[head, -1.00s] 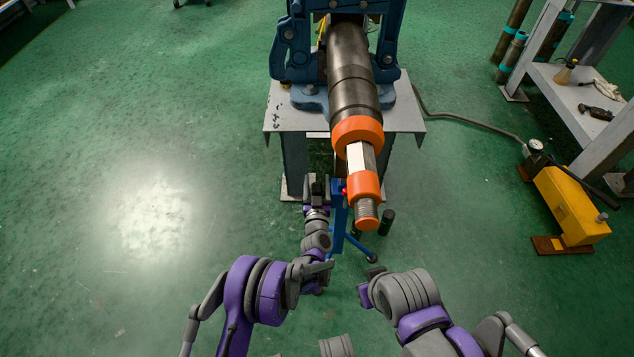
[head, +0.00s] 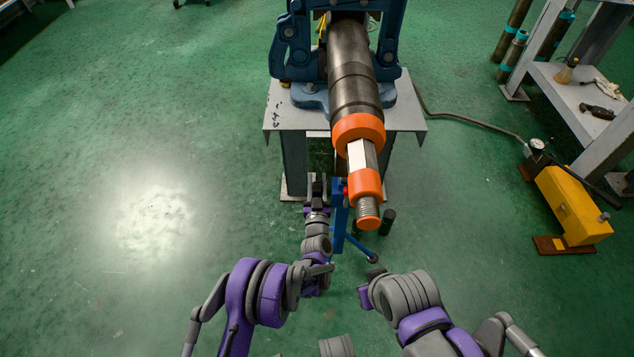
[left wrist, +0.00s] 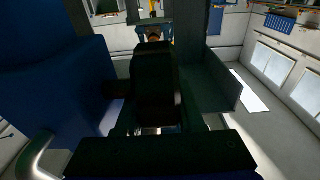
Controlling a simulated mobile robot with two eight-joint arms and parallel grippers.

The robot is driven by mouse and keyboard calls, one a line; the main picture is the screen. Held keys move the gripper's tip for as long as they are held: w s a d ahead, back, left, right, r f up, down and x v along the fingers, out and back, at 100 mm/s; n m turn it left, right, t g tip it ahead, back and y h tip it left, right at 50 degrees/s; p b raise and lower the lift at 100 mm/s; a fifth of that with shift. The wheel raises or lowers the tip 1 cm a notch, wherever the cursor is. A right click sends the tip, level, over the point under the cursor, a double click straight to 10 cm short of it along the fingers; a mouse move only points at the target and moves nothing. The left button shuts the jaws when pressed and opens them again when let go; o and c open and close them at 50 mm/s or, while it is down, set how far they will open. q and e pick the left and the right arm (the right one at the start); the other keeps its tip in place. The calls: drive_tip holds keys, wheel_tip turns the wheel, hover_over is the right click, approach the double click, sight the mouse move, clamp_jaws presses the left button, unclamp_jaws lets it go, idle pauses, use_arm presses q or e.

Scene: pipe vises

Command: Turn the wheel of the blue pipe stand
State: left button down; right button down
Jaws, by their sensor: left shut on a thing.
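The blue pipe stand (head: 340,218) stands on the floor in front of the vise bench, under the threaded end of the pipe (head: 352,80). One splayed leg with a dark foot shows. My left gripper (head: 318,183) is at the left side of the stand's upper part. In the left wrist view, a dark rounded piece, seemingly the stand's wheel (left wrist: 154,80), sits between the fingers, and the gripper is shut on it. The blue stand body (left wrist: 50,95) fills the left of that view. The wheel is hidden in the head view.
The blue vise (head: 290,50) on a grey bench (head: 408,118) holds the pipe, which has orange collars (head: 358,130). A yellow pump (head: 572,205) with a hose lies at right, near a grey shelf (head: 570,95). The green floor at left is clear.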

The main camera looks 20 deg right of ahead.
use_arm(q)
drive_tip(key=t+b, duration=0.2)
drive_tip(key=b, duration=0.1)
drive_tip(key=shift+s+a+r+t+h, duration=0.1)
drive_tip(key=shift+s+t+h, duration=0.1)
drive_tip(key=shift+t+h, duration=0.15)
drive_tip(key=shift+s+r+t+h+b, duration=0.25)
drive_tip(key=shift+r+t+h+b, duration=0.1)
drive_tip(key=shift+t+b, duration=0.4)
drive_tip(key=c, duration=0.5)
unclamp_jaws()
drive_tip(key=p+v, duration=0.2)
drive_tip(key=v, duration=0.9)
drive_tip(key=shift+w+f, duration=0.1)
